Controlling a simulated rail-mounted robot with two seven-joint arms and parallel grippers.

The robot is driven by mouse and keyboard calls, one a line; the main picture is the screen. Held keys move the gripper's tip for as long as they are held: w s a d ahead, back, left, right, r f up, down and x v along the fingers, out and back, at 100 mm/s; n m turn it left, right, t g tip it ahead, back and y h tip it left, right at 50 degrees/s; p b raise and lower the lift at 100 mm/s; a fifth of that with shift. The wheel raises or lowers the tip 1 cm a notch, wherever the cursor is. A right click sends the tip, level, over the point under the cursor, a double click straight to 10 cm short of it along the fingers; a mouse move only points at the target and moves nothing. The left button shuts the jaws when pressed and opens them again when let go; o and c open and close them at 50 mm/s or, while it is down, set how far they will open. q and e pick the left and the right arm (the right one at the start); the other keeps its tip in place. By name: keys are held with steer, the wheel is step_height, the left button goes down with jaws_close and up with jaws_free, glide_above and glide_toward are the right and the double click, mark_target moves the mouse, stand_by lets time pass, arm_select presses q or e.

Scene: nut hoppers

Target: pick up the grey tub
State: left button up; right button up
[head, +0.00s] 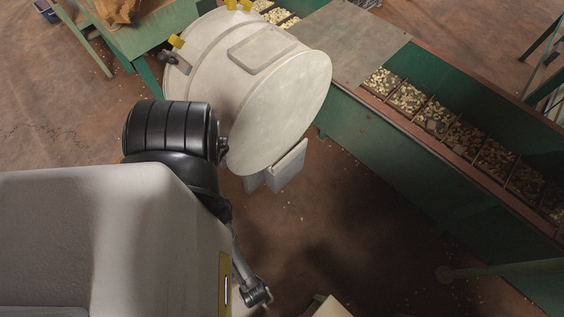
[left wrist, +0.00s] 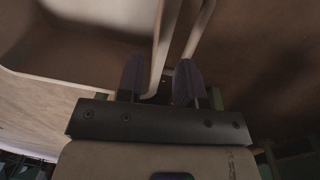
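The grey tub (head: 288,172) shows only in part in the head view, below the lower end of a large pale arm link of mine that hides the rest. In the left wrist view the tub (left wrist: 75,55) fills the upper left, with its hollow inside and pale rim visible. My left gripper (left wrist: 162,82) has its two dark fingers apart, one on each side of a tub wall. A gap shows between the fingers, and I see no clear grip on the wall. The left gripper is hidden in the head view. My right gripper is not in view.
A green hopper bench (head: 440,175) with several compartments of nuts runs along the right. A flat grey cover (head: 350,40) lies across it. A green table (head: 150,30) stands at the upper left. Brown floor (head: 340,230) is open between the tub and the bench.

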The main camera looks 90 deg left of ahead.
arm_select(q)
steer(key=shift+s+f+b, duration=0.1)
steer(key=shift+f+b, duration=0.35)
steer(key=shift+f, duration=0.55)
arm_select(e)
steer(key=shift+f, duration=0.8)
arm_select(q)
steer(key=shift+f, duration=0.1)
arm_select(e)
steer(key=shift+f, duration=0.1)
arm_select(q)
steer(key=f+b, duration=0.5)
steer(key=shift+s+d, duration=0.2)
steer(key=shift+d, duration=0.15)
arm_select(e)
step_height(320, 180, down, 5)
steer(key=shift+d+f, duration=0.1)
arm_select(q)
steer(key=shift+r, duration=0.1)
jaws_close()
